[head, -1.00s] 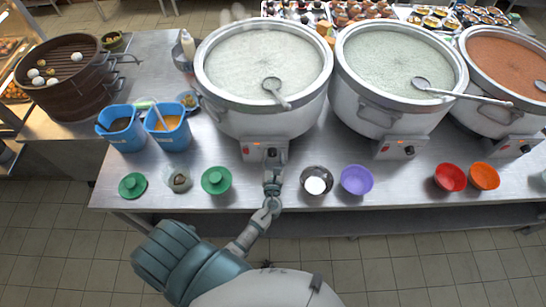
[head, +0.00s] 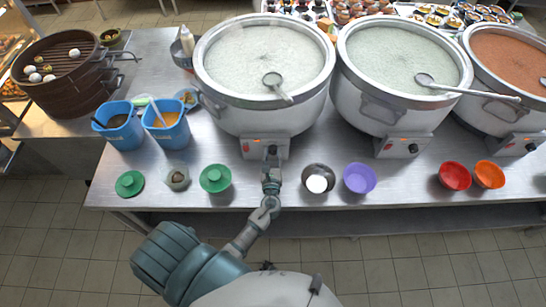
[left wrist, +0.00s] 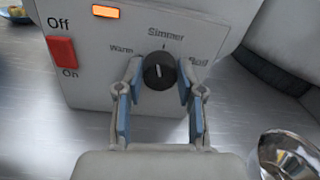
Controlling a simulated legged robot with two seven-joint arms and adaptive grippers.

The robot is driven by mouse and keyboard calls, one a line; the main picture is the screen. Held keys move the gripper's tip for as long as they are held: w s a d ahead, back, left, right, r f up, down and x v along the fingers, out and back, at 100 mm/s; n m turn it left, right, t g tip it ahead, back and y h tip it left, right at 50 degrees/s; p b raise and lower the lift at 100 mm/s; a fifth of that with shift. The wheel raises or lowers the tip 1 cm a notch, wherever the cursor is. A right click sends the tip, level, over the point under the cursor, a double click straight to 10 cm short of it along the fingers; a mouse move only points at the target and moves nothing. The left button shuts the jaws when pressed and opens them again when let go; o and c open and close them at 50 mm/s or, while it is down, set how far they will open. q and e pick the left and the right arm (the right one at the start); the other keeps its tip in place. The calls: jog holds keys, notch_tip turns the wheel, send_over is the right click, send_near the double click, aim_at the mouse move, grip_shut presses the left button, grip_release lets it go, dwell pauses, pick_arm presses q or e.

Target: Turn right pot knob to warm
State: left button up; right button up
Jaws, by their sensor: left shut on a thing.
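Three big pots stand in a row: the left pot (head: 250,118), the middle pot (head: 380,105) and the right pot (head: 500,106), partly cut off by the frame. My left gripper (head: 272,157) is at the front control box of the left pot. In the left wrist view, its fingers (left wrist: 160,80) are shut on the black knob (left wrist: 159,68), one on each side. The knob's white mark points roughly up toward Simmer, between Warm and Boil. The right pot's knob (head: 531,147) is free of any gripper. My right gripper is out of view.
A red switch (left wrist: 62,52) and a lit orange lamp (left wrist: 105,11) are on the box.

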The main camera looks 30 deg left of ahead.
pick_arm(q)
jog(key=n+b, duration=0.2)
jog(key=n, duration=0.1)
jog(key=shift+f, duration=0.3)
jog(key=n+b, duration=0.2)
jog(key=shift+n, duration=0.4)
jog(key=n+b, duration=0.3)
jog(key=shift+n, duration=0.4)
jog(key=shift+n+y, duration=0.3)
jog(key=shift+n, duration=0.1)
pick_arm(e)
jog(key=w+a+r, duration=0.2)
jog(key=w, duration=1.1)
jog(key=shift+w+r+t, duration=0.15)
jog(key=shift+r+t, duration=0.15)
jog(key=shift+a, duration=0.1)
pick_arm(q)
jog(key=o, duration=0.9)
jog(key=shift+o, duration=1.2)
jog(key=shift+w, duration=0.1)
jog(key=shift+a, duration=0.1)
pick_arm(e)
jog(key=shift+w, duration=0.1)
